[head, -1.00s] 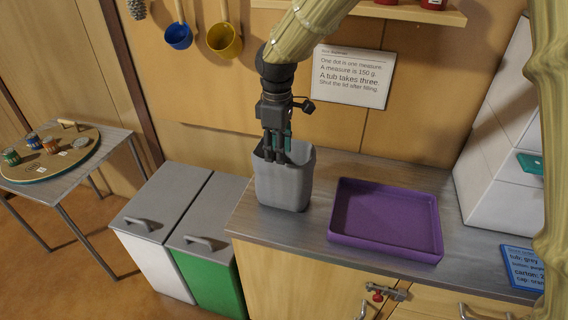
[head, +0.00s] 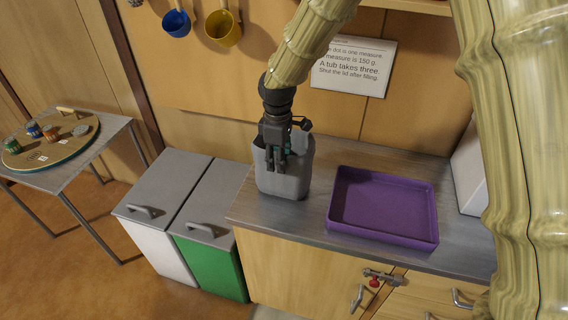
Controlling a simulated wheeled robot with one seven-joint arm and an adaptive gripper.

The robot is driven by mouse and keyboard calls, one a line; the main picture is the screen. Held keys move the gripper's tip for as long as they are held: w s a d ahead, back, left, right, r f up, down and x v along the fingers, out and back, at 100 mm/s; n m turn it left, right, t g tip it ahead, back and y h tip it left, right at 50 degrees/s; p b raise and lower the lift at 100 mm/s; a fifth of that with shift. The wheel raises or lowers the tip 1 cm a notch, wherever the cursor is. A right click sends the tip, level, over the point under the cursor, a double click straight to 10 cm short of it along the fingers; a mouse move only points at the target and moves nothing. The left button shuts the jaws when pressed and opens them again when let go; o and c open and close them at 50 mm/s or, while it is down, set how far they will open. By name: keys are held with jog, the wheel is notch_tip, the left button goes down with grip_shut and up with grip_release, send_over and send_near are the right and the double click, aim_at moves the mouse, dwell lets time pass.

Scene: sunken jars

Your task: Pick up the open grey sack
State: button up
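The open grey sack (head: 287,186) stands upright on the counter, left of the purple tray. My gripper (head: 277,168) points down at the sack's upper left part, and its dark fingers overlap the near wall and rim. The fingers look close together. I cannot tell whether the rim is between them or whether they press on it. The inside of the sack is mostly hidden by the gripper.
A purple tray (head: 384,208) lies on the counter (head: 310,222) right of the sack. Grey-lidded white (head: 160,244) and green (head: 216,262) bins stand at left. A round board (head: 50,150) with small jars rests on a side table. A sign (head: 352,68) hangs behind.

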notch_tip(320, 180, down, 3)
jog(key=shift+r, duration=0.2)
jog(key=shift+w, duration=0.1)
grip_shut()
